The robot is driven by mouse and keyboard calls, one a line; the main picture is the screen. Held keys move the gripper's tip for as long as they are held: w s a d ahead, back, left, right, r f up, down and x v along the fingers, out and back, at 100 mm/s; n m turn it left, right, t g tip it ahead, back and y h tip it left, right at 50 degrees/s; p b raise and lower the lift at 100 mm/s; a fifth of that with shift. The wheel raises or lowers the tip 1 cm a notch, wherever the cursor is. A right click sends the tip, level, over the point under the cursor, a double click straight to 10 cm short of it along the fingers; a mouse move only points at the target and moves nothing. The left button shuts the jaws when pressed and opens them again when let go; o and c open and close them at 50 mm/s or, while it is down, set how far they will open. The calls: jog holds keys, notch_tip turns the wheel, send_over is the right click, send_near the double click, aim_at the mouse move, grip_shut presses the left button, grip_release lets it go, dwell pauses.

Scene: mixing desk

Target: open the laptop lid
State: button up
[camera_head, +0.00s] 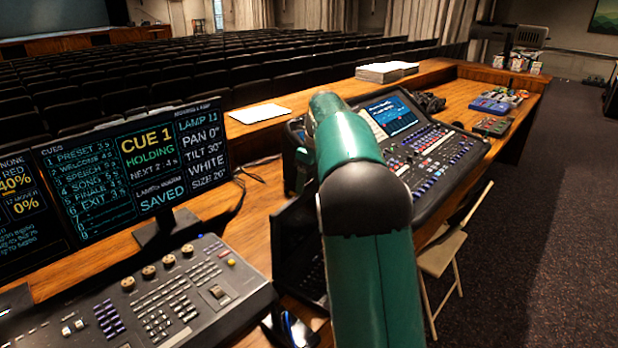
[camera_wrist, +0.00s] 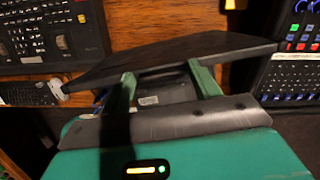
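The laptop shows in the head view as a dark, partly raised lid (camera_head: 291,236) over a dark keyboard (camera_head: 314,277). My green arm covers its right side. In the wrist view the lid (camera_wrist: 165,52) is a dark, tilted slab across the upper middle. My gripper (camera_wrist: 160,67) has its two green fingers well apart, with nothing seen clamped between them. The fingertips reach the lid's near edge. Whether they touch it or lie just under it I cannot tell. My gripper is hidden behind my arm in the head view.
A lighting console (camera_head: 215,293) and monitors (camera_head: 132,165) stand left of the laptop. A mixing console (camera_head: 432,160) stands to its right, close by. A mouse (camera_head: 290,328) lies in front, and a folding chair (camera_head: 440,250) stands at the desk's front. White paper (camera_head: 262,113) lies behind.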

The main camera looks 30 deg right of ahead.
jog(key=shift+o, duration=1.1)
jog(key=v, duration=1.3)
jog(key=shift+s+r, duration=0.15)
jog(key=shift+r, duration=0.25)
